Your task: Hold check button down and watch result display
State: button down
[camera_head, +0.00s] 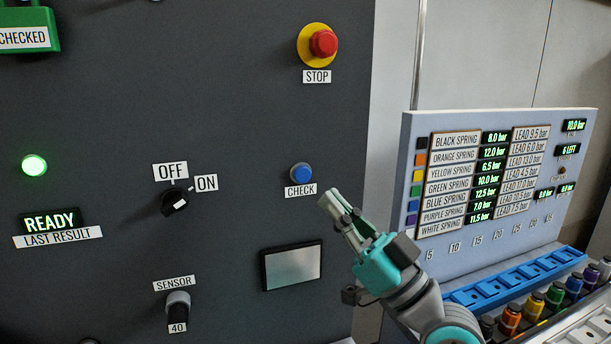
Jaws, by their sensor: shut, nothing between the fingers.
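The blue check button (301,173) is on the dark panel, above its white CHECK label (300,190). My gripper (334,204) is shut and empty. Its tip appears a little right of and below the button, and a gap shows between them in the picture. How far the tip is from the panel is hard to tell. The result display (51,222) at the left of the panel reads READY in green, above a LAST RESULT label (58,238).
A red STOP button (323,43) sits above the check button. An OFF/ON knob (174,202), a SENSOR knob (178,304) and a lit green lamp (34,165) are further left. A spring chart board (470,250) and a blue rack (515,277) with coloured bottles stand at right.

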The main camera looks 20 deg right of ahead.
send_near(299, 169)
jog(key=shift+s+a+r+x, duration=0.1)
jog(key=shift+s+r+x, duration=0.05)
jog(key=shift+x, duration=0.8)
jog(key=shift+s+a+r+x, duration=0.1)
jog(key=shift+s+x, duration=0.05)
jog(key=shift+x, duration=0.8)
jog(key=shift+s+a+r+x, duration=0.1)
jog(key=shift+s+r+x, duration=0.1)
jog(key=shift+x, duration=0.7)
jog(key=shift+w, duration=0.15)
jog(key=shift+w, duration=0.3)
jog(key=shift+w, duration=0.45)
jog(key=shift+s, duration=0.15)
dwell(0.9)
jog(key=shift+s, duration=0.75)
jog(key=shift+s, duration=2.5)
